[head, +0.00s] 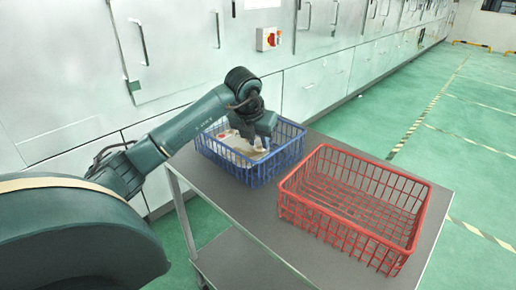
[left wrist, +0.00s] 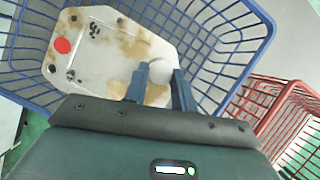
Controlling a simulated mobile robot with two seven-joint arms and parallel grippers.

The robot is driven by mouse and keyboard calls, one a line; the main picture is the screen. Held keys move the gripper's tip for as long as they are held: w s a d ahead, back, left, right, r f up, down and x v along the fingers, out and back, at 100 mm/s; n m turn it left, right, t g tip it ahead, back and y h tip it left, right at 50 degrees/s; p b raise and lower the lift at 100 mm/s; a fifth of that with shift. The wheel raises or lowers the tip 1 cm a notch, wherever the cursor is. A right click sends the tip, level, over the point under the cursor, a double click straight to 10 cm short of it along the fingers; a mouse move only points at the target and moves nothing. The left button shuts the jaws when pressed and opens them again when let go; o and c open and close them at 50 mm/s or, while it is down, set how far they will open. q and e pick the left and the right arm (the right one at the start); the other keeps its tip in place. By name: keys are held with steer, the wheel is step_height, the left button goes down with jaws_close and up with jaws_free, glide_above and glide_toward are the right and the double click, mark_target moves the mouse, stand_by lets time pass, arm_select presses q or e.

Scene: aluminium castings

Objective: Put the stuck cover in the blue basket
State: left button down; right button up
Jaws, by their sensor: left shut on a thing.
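The cover (left wrist: 97,62) is a pale grey-white casting with brown stains, a red round mark and a raised round boss. In the left wrist view it lies tilted within the blue basket's outline; in the head view the cover (head: 238,146) shows between the basket walls, partly hidden by my arm. My left gripper (left wrist: 160,80) is shut on the cover at its boss. In the head view my left gripper (head: 250,140) reaches down into the blue basket (head: 262,172). I cannot tell whether the cover touches the basket floor. My right gripper is not in view.
A red basket (head: 350,205), empty, stands right of the blue one on the grey cart (head: 240,205); it also shows in the left wrist view (left wrist: 290,115). Metal cabinets (head: 330,85) with a red switch line the back. Green floor is free at the right.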

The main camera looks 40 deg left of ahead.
arm_select(q)
steer(key=shift+f, duration=1.3)
steer(key=shift+f, duration=0.15)
steer(key=c, duration=1.1)
jaws_free()
steer(key=shift+c, duration=0.2)
steer(key=shift+s+r, duration=0.1)
steer(key=shift+r, duration=0.25)
steer(key=v, duration=1.1)
steer(key=shift+r, duration=0.25)
steer(key=shift+s+d, duration=0.1)
steer(key=shift+s, duration=0.05)
